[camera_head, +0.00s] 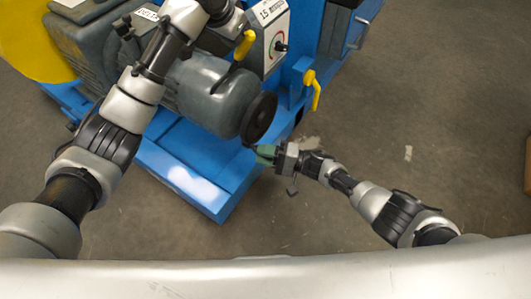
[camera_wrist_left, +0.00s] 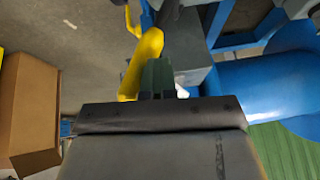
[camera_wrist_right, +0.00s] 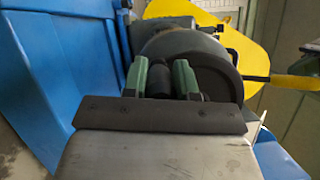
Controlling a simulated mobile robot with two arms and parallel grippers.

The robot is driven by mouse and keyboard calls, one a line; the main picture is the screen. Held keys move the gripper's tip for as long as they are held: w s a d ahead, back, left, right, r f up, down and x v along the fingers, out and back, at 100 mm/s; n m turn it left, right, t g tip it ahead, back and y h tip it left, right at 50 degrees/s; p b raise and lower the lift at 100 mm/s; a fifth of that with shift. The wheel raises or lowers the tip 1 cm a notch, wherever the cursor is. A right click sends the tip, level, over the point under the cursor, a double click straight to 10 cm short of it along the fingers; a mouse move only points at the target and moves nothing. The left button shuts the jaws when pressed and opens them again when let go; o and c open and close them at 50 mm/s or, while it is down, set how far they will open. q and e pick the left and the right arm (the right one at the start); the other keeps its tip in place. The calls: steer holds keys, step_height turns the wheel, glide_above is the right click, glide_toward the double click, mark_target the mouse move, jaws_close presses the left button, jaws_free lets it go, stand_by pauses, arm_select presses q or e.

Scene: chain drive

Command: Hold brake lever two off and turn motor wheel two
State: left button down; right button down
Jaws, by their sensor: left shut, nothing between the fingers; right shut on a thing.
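The motor wheel (camera_head: 259,117) is a dark disc on the end of the grey motor (camera_head: 212,92). My right gripper (camera_head: 266,154) is at its lower edge. In the right wrist view its green fingers (camera_wrist_right: 160,82) are shut on the wheel's black knob (camera_wrist_right: 159,79), with the wheel (camera_wrist_right: 205,62) behind. My left gripper is beyond the top of the head view. In the left wrist view its fingers (camera_wrist_left: 157,78) are shut and empty, beside a yellow brake lever (camera_wrist_left: 142,65); whether they touch is unclear. Yellow levers (camera_head: 245,44) and (camera_head: 313,90) show in the head view; their numbers are unreadable.
The blue machine frame (camera_head: 185,178) surrounds the motor. A dial panel (camera_head: 276,42) stands behind it. A yellow plate (camera_head: 32,38) is at the upper left. A cardboard box (camera_wrist_left: 28,100) stands on the floor at the left in the left wrist view. The floor (camera_head: 420,110) at right is mostly clear.

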steer(key=shift+w+r, duration=0.25)
steer(key=shift+r, duration=0.3)
steer(key=c, duration=1.2)
jaws_free()
steer(key=shift+o, duration=1.6)
steer(key=shift+s+f, duration=0.1)
steer(key=shift+f, duration=0.05)
steer(key=v, duration=1.1)
steer(key=shift+d, duration=0.45)
steer(key=shift+s, duration=0.1)
